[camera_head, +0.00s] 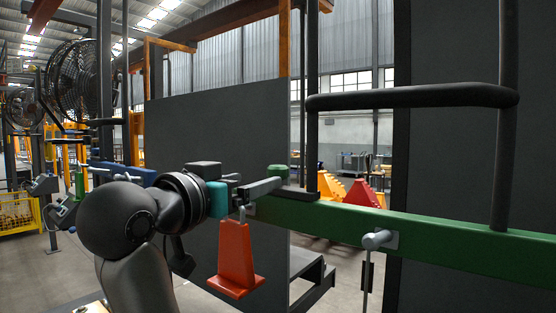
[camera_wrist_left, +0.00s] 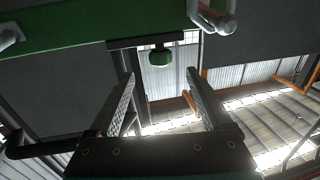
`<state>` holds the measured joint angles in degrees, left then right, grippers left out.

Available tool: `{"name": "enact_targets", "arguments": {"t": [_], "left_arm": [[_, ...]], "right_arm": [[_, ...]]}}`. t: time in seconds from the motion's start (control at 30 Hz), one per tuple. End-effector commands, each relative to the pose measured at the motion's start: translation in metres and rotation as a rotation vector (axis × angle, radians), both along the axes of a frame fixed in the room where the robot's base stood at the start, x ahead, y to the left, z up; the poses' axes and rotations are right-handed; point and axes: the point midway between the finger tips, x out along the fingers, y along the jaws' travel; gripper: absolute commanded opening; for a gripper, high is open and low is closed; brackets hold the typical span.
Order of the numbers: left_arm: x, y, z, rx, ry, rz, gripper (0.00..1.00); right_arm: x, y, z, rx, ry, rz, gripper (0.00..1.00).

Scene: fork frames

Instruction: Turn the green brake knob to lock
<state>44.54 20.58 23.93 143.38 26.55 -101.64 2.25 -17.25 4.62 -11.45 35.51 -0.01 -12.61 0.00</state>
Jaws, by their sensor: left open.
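The green knob (camera_wrist_left: 160,57) shows in the left wrist view, at the end of a dark bracket next to the green beam. In the head view, a small green piece (camera_head: 278,170) by the fingers looks like the same knob, partly hidden. My left gripper (camera_head: 262,184) reaches in from the left beside the beam. In the left wrist view the two fingers of my left gripper (camera_wrist_left: 161,76) are spread wide. The knob lies ahead of the gap between them, and I see no contact. The lock marking cannot be made out. My right gripper is out of view.
The green beam (camera_head: 450,235) runs to the right, with a black handrail (camera_head: 410,97) above it and a grey peg (camera_head: 376,239) on it. A red wedge-shaped block (camera_head: 236,260) hangs just below my gripper. A dark panel (camera_head: 215,125) stands behind.

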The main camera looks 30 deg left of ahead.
Motion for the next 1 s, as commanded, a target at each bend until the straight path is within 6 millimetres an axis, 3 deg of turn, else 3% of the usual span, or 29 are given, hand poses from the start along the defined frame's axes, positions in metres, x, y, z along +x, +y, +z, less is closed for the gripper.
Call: {"name": "enact_targets", "arguments": {"t": [0.03,0.3,0.5,0.7,1.0], "left_arm": [[0.005,0.000,0.002,-0.002,0.005,0.000,0.83],[0.058,0.005,0.000,-0.002,0.004,-0.001,0.83],[0.086,0.008,0.000,-0.001,0.003,0.000,0.83],[0.100,0.009,0.000,-0.001,0.001,0.000,0.83],[0.102,0.009,0.000,0.001,0.000,0.000,0.83]], "right_arm": [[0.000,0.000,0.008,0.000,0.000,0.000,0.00],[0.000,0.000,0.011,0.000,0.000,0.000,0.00],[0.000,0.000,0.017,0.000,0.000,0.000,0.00],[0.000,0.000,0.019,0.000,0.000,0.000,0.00],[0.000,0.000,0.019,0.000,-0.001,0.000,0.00]]}}
